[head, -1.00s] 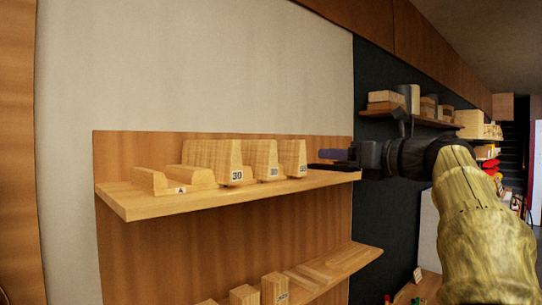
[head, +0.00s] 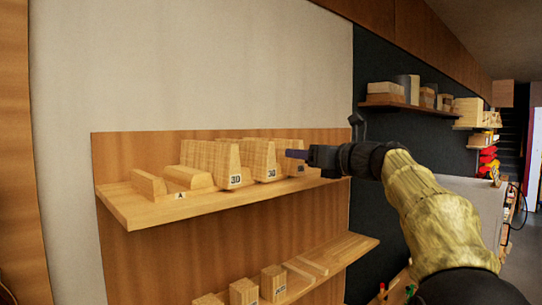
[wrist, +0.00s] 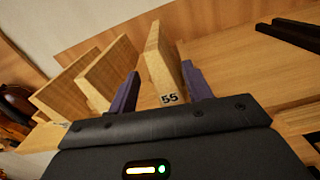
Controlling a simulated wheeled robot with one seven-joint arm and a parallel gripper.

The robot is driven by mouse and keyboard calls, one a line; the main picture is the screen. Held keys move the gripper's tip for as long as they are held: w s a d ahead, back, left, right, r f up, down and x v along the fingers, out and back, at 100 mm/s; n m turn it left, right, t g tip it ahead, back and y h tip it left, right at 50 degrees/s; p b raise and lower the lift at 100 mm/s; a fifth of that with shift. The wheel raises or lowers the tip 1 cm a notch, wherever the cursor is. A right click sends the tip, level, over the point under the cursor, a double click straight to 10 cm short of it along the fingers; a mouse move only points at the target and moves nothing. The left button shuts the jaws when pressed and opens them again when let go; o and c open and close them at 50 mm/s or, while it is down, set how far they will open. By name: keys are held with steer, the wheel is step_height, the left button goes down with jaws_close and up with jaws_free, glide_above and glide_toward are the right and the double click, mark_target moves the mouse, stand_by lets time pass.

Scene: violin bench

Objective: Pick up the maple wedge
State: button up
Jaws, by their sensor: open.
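Several pale wooden wedges stand in a row on the upper shelf (head: 135,214). Two show numbered labels in the head view, a left one (head: 235,165) and a middle one (head: 265,163). The rightmost wedge (head: 292,171) is partly hidden by my gripper (head: 291,154). In the wrist view, a wedge labelled 55 (wrist: 160,60) stands upright between the two purple fingers of my gripper (wrist: 161,72). My gripper is open around it. I cannot tell whether either finger touches it. No label names the wood.
Two more wedges stand left of the labelled one in the wrist view, the nearer one (wrist: 108,72) close to my left finger. Lower blocks (head: 188,177) lie at the shelf's left. Dark strips (wrist: 290,33) lie to the right. A lower shelf (head: 335,262) holds more blocks.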

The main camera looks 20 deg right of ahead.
steer(key=p+x, duration=0.2)
steer(key=x, duration=0.2)
steer(key=shift+d, duration=0.1)
steer(key=shift+w+f+p, duration=0.2)
steer(key=shift+w+p, duration=0.15)
steer(key=shift+w, duration=0.2)
steer(key=c, duration=1.1)
steer(key=shift+s+r, duration=0.1)
steer(key=shift+r, duration=0.1)
step_height(320, 180, up, 10)
steer(key=p, duration=0.3)
